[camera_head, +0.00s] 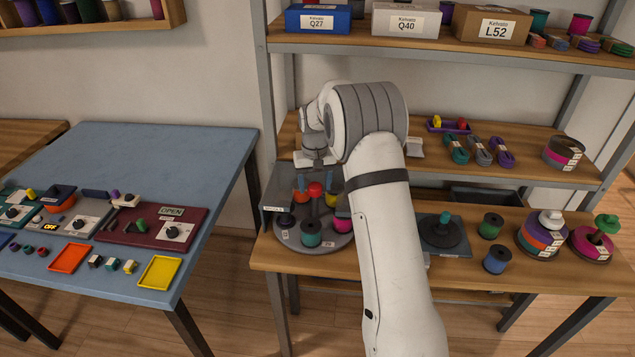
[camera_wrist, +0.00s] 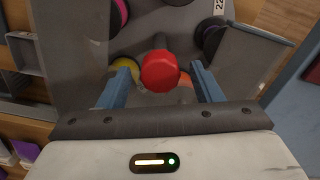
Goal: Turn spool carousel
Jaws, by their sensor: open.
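The spool carousel (camera_head: 283,238) is a grey round plate on the wooden bench, carrying several coloured spools, among them a teal spool (camera_head: 311,233) at the front and a magenta spool (camera_head: 342,221) at the right. A red knob (camera_head: 315,189) tops its centre, and it also shows large in the wrist view (camera_wrist: 160,71). My gripper (camera_head: 315,181) is above the carousel pointing down. In the wrist view its two blue fingers (camera_wrist: 162,88) are apart, one on each side of the red knob. I cannot tell whether they touch it.
A grey panel (camera_head: 276,194) stands at the carousel's left edge. A dark spindle stand (camera_head: 440,232), loose spools (camera_head: 491,226) and stacked discs (camera_head: 543,233) stand to the right. A shelf (camera_head: 530,150) is behind. A blue table (camera_head: 180,155) with control panels is at left.

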